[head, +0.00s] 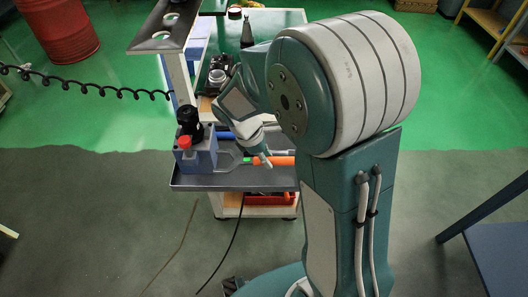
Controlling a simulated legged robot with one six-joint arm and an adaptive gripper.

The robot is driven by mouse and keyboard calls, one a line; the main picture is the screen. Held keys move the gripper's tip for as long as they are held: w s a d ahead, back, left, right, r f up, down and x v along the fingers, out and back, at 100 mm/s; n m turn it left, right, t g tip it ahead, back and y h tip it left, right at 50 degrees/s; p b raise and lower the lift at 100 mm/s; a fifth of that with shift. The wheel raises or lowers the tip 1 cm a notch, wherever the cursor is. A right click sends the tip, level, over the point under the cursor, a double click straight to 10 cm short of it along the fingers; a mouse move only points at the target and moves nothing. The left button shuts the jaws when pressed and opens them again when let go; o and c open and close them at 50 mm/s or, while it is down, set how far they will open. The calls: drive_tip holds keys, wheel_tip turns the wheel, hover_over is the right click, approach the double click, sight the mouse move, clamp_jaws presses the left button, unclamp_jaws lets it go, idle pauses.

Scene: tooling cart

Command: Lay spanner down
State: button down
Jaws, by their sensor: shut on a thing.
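My gripper (263,158) points down over the grey tray (205,181) on the cart, at the right of the blue-grey block. It is small in the head view and partly hidden by my own wrist. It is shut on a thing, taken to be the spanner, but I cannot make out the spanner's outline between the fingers. A pale grey flat shape shows in the tray just left of the gripper; I cannot tell whether it is part of the spanner. An orange handle (284,161) lies in the tray close to the fingertips, partly hidden behind my arm.
A blue-grey block (196,156) with a red knob (184,142) and a black top fills the tray's left end. A blue cylinder (225,135) lies behind. The cart's upright and dark top shelf (168,25) stand at the left. A coiled black cable (100,90) hangs left.

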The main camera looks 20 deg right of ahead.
sight(273, 176)
drive_tip(key=shift+d+f, duration=1)
drive_tip(key=shift+f, duration=0.5)
drive_tip(key=shift+a+f, duration=0.85)
drive_tip(key=shift+f, duration=0.15)
drive_tip(key=shift+d, duration=0.6)
drive_tip(key=shift+a, duration=0.15)
drive_tip(key=shift+a+f, duration=0.1)
drive_tip(key=shift+a, duration=0.2)
drive_tip(key=shift+d+f, duration=0.25)
drive_tip(key=shift+d, duration=0.05)
drive_tip(key=shift+a+f, duration=0.15)
drive_tip(key=shift+f, duration=0.1)
